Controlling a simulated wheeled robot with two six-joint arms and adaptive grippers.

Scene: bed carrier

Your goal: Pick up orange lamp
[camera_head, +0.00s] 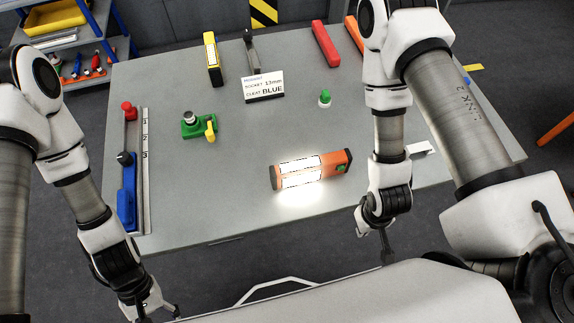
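The orange lamp (311,170) lies on its side on the grey table, right of centre towards the near edge. Its bright white light panel faces up, and a green button shows at its right end. My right gripper (374,248) hangs right of the lamp and nearer to me, apart from it. My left gripper (157,311) is low at the left, off the table's near edge and far from the lamp. Both grippers are small and partly hidden, the left one cut by the frame's bottom.
On the grey table (240,190) stand a green fixture (199,126), a rail with red and blue parts (128,185), a yellow item (212,60), a sign card (263,87), a green-topped piece (325,98) and red bars (326,44). Table between fixture and lamp is clear.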

